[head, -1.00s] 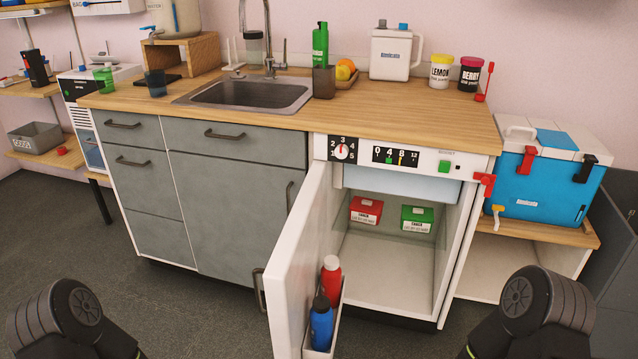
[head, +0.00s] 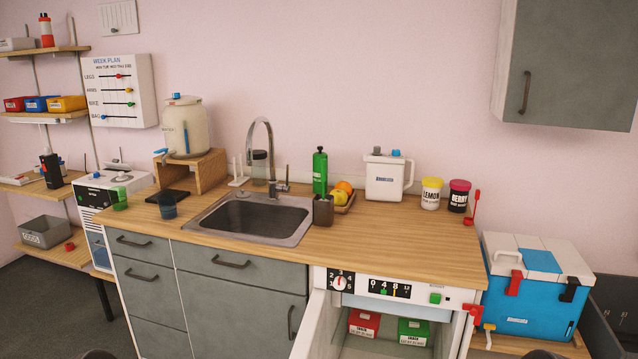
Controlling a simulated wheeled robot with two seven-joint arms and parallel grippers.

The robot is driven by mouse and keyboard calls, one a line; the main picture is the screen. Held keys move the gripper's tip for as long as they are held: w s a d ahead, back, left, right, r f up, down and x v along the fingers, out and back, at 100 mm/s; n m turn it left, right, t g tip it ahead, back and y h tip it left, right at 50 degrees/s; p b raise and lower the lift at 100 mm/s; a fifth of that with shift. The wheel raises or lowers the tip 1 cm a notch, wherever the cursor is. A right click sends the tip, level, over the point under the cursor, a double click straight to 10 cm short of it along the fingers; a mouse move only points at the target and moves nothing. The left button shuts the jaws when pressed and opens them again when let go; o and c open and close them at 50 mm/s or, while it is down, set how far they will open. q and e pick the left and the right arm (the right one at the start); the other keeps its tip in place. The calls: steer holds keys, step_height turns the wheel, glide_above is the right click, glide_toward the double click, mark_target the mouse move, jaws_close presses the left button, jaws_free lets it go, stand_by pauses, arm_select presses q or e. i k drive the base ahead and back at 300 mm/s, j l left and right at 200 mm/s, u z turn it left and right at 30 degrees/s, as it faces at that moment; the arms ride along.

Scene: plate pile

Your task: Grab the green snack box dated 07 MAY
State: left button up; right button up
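A green snack box (head: 413,328) with a white label stands inside the open fridge under the counter, on the right. A red snack box (head: 364,322) with a similar label stands to its left, apart from it. The print on both labels is too small to read, so I cannot tell the dates. The fridge door (head: 310,322) stands open to the left, and only its upper part shows. Neither of my grippers is in view; only dark bits of my arms show at the bottom edge.
The wooden counter (head: 400,240) has a sink (head: 250,218), a green bottle (head: 320,172), a white jug (head: 386,177) and two lidded jars. A blue cooler (head: 530,285) stands right of the fridge. A grey wall cupboard (head: 570,65) hangs upper right. The counter's front middle is clear.

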mark_target(401, 338)
steer(key=i+j+z, duration=0.15)
steer(key=j+z, duration=0.2)
steer(key=j, duration=0.35)
steer(key=i+j+z, duration=0.1)
steer(key=j+z, duration=0.25)
steer(key=j, duration=0.35)
steer(key=j+z, duration=0.35)
steer(key=j, duration=0.4)
steer(key=i+l+u, duration=0.15)
steer(key=l, duration=0.45)
steer(key=i+l+u, duration=0.2)
steer(key=l, duration=0.4)
steer(key=l+u, duration=0.15)
steer(key=l, duration=0.45)
